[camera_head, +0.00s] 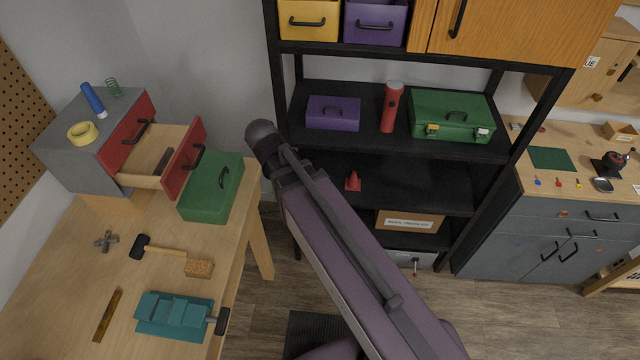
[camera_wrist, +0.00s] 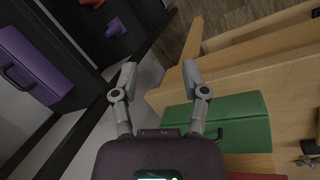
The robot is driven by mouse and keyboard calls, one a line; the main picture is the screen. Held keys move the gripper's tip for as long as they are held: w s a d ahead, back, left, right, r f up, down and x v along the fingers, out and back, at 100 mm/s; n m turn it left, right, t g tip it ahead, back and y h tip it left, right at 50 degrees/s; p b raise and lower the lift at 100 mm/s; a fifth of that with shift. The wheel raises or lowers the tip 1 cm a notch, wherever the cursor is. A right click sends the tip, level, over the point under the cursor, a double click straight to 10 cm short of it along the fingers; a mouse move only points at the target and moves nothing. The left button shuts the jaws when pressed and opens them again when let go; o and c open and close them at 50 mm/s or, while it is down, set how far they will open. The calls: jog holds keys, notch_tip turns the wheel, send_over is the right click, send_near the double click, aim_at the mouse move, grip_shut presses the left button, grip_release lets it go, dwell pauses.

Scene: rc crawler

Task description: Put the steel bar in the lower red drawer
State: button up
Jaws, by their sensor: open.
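The lower red drawer (camera_head: 183,168) is pulled out from the grey cabinet (camera_head: 75,150) at the left of the bench. A narrow dark shape shows inside it, too small to identify. I cannot pick out the steel bar for certain in either view. My gripper (camera_wrist: 158,76) is open and empty in the wrist view, its two fingers apart above the bench's edge region. In the head view my arm reaches up between the bench and the black shelf, and the fingers are hidden. A green box (camera_head: 212,188) stands just right of the drawer front; it also shows in the wrist view (camera_wrist: 235,122).
The bench (camera_head: 60,270) holds a mallet (camera_head: 165,251), a teal vise (camera_head: 172,316), a cross-shaped tool (camera_head: 105,241) and a level (camera_head: 107,315). Tape (camera_head: 82,132) and a blue flashlight (camera_head: 93,99) sit on the cabinet. The black shelf (camera_head: 440,180) stands close behind my arm.

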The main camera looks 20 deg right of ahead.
jog(key=s+d+m+g+y, duration=0.1)
jog(key=s+d+m+y, duration=0.2)
jog(key=s+d+m, duration=0.2)
jog(key=d+m, duration=0.2)
jog(key=shift+d+f+m, duration=0.3)
jog(key=shift+d+f, duration=0.1)
dwell(0.9)
